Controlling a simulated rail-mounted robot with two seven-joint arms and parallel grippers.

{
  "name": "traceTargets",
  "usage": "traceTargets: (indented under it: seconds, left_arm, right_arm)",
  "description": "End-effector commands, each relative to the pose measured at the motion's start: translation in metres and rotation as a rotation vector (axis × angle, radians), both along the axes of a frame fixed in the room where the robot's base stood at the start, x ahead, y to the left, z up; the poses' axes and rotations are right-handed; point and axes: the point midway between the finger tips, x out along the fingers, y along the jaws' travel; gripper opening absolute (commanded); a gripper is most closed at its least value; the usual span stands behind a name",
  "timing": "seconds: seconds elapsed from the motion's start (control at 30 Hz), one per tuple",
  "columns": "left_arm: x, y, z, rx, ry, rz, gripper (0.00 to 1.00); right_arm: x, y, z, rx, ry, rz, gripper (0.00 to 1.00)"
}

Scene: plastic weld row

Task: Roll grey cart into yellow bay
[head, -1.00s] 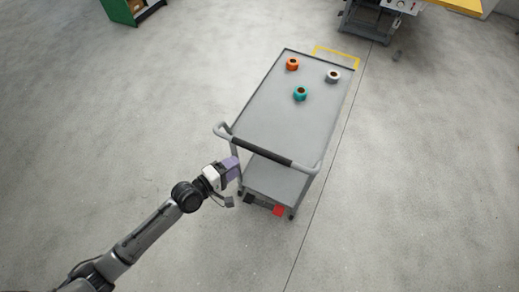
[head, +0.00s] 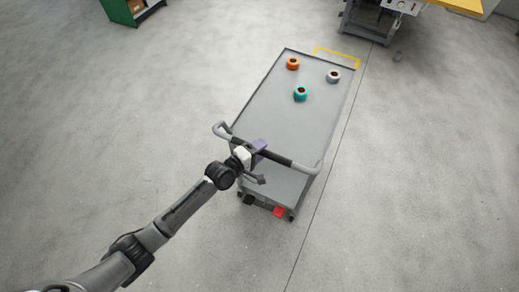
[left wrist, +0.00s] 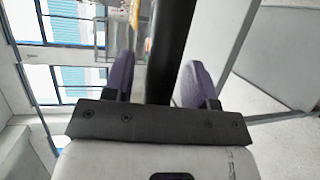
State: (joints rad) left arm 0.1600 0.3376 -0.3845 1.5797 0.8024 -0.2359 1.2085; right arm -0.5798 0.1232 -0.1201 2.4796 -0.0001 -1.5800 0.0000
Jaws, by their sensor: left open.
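The grey cart (head: 275,112) stands on the floor with its push handle (head: 294,166) toward me. The handle has a dark grip along its middle. My left gripper (head: 259,148) is at the left part of that grip. In the left wrist view the dark handle bar (left wrist: 168,50) runs between the two purple fingers of the left gripper (left wrist: 155,80), which are open around it, with a gap at least on the right side. The yellow bay outline (head: 342,52) is on the floor just beyond the cart's far end, partly hidden by the cart. My right gripper is not in view.
An orange roll (head: 293,63), a grey-white roll (head: 333,76) and a teal roll (head: 301,94) sit on the cart's top. A green cabinet (head: 125,10) stands at the upper left, a workbench (head: 372,20) at the upper right. The floor beside the cart is clear.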

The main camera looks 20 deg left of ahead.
Motion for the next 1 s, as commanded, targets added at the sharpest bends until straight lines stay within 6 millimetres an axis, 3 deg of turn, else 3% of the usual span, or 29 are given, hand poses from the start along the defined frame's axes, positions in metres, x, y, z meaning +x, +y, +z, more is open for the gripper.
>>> traceTargets:
  seconds: [0.2, 0.73, 1.0]
  left_arm:
    - [-0.0001, 0.0000, 0.0000, 0.000, 0.000, 0.000, 0.50]
    - [-0.0003, 0.0001, 0.0001, 0.000, 0.000, 0.000, 0.00]
    - [0.0006, 0.0013, 0.0001, 0.000, -0.001, 0.002, 0.00]
  right_arm:
    - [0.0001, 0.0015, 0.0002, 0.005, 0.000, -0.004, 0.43]
    - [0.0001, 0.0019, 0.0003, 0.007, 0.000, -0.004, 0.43]
    - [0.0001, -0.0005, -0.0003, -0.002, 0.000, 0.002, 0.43]
